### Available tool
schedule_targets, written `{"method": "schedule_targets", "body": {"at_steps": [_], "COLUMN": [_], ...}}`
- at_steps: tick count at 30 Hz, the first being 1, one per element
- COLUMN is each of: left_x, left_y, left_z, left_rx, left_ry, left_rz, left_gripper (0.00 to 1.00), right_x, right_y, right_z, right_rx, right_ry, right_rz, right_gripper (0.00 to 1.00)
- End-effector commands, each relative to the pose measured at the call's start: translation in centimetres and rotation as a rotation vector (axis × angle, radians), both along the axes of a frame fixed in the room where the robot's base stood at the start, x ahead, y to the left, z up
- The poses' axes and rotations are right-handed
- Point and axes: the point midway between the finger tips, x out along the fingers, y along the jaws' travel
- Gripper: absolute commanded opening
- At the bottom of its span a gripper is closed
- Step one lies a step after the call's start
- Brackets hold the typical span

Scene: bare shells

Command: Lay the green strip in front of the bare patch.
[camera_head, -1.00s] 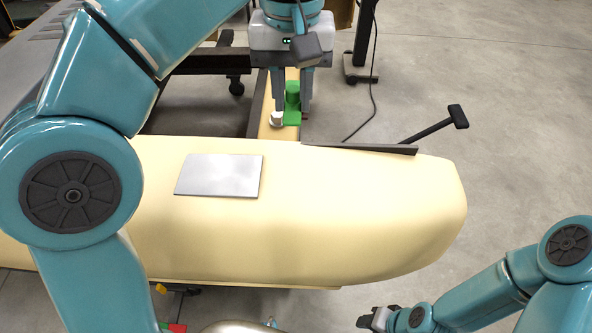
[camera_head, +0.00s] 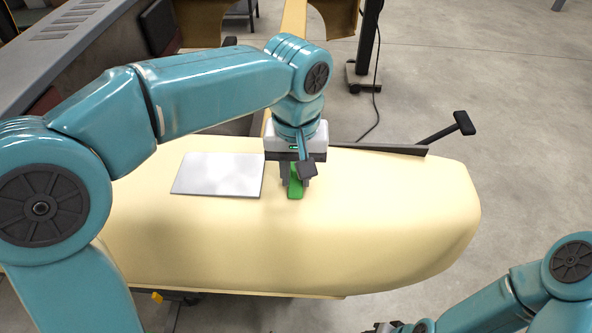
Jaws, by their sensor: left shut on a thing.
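The bare patch (camera_head: 218,174) is a flat silver-grey rectangle on the upper left of the cream shell (camera_head: 330,240). My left gripper (camera_head: 294,183) points down over the shell, just right of the patch. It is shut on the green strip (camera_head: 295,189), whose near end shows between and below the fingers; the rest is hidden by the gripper. I cannot tell whether the strip touches the shell. Only a sliver of my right gripper (camera_head: 384,327) shows at the bottom edge, and its fingers are not clear.
A dark bar (camera_head: 385,149) runs along the shell's far edge, with a black handle (camera_head: 447,130) sticking out to the right. A dark stand (camera_head: 366,50) with a cable is behind. The shell's near and right surface is clear.

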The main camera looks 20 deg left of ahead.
Motion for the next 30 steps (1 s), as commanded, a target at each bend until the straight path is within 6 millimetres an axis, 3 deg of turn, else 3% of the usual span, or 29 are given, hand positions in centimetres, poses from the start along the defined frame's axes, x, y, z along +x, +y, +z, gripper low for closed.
{"method": "schedule_targets", "body": {"at_steps": [7, 8, 10, 21, 25, 30], "left_x": [0.0, 0.0, 0.0, 0.0, 0.1, 0.0], "left_y": [0.0, 0.0, 0.0, 0.0, 0.0, -0.1], "left_z": [-0.2, -0.2, -0.1, 0.5, 2.7, 6.9], "left_rx": [0.000, 0.000, 0.000, -0.001, -0.002, -0.002], "left_ry": [0.000, 0.000, 0.000, -0.001, -0.004, -0.004], "left_rz": [0.000, 0.000, 0.000, 0.000, 0.001, 0.000], "left_gripper": [0.00, 0.29, 0.52, 0.52, 0.52, 0.52], "right_x": [0.0, 0.0, 0.0, 0.0, 0.0, 0.0], "right_y": [0.0, 0.0, 0.0, 0.0, 0.0, 0.0], "right_z": [-0.2, -0.2, -0.1, 0.1, 0.5, 1.1], "right_rx": [0.000, 0.000, 0.000, 0.000, 0.000, 0.000], "right_ry": [0.000, 0.000, 0.000, 0.000, 0.000, 0.000], "right_rz": [0.000, 0.000, 0.000, 0.000, 0.000, 0.000], "right_gripper": [0.43, 0.43, 0.43, 0.43, 0.43, 0.43]}}
